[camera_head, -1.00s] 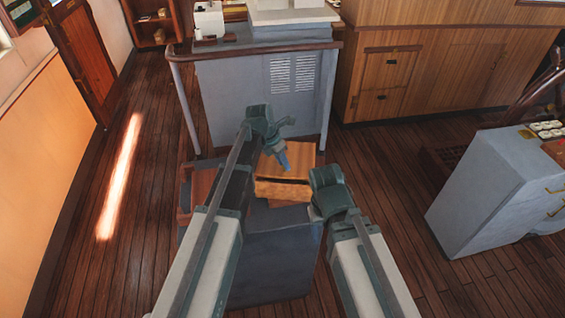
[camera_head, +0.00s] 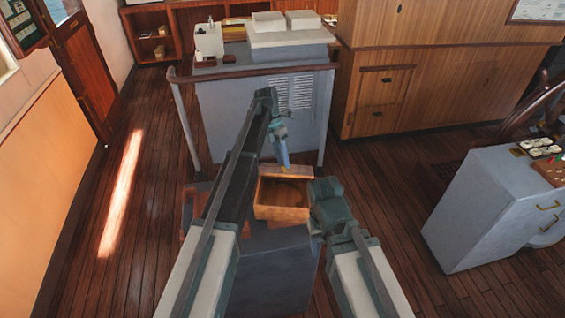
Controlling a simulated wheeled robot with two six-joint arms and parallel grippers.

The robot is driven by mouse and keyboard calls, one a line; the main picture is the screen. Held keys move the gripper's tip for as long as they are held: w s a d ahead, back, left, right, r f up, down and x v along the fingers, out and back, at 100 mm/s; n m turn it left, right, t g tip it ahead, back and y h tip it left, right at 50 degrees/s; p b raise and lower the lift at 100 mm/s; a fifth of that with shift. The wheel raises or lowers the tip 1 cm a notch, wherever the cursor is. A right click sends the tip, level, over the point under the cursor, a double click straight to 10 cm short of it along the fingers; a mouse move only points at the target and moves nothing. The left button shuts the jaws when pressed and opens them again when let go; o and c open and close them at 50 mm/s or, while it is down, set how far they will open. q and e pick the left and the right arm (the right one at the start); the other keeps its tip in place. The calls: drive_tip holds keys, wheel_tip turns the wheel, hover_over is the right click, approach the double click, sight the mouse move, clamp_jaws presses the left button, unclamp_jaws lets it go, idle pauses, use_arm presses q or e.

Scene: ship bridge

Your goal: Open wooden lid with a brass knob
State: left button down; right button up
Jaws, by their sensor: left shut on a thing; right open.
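The wooden box (camera_head: 281,213) stands on a grey stand, and its inside shows from above. Its wooden lid (camera_head: 297,171) is tilted up at the far side, seen nearly edge-on. My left gripper (camera_head: 284,163) reaches down behind the box's far edge and is shut on the lid. The brass knob is hidden, so I cannot see the exact grip. My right gripper (camera_head: 322,205) is open close beside the box's right wall; I cannot tell whether it touches.
The grey stand (camera_head: 268,268) is under the box. A wooden tray (camera_head: 190,208) lies left of the box, partly behind my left arm. A grey console (camera_head: 240,110) with a rail stands behind, and another grey console (camera_head: 480,205) is at right. Floor is free on both sides.

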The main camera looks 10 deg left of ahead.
sight(278, 169)
idle(0.3)
use_arm(q)
drive_tip(key=c, duration=0.7)
unclamp_jaws()
drive_tip(key=p+v, duration=0.6)
drive_tip(key=v, duration=0.1)
drive_tip(key=shift+w+a+r+p, duration=0.1)
drive_tip(key=shift+r+p, duration=0.15)
drive_tip(key=shift+p, duration=0.15)
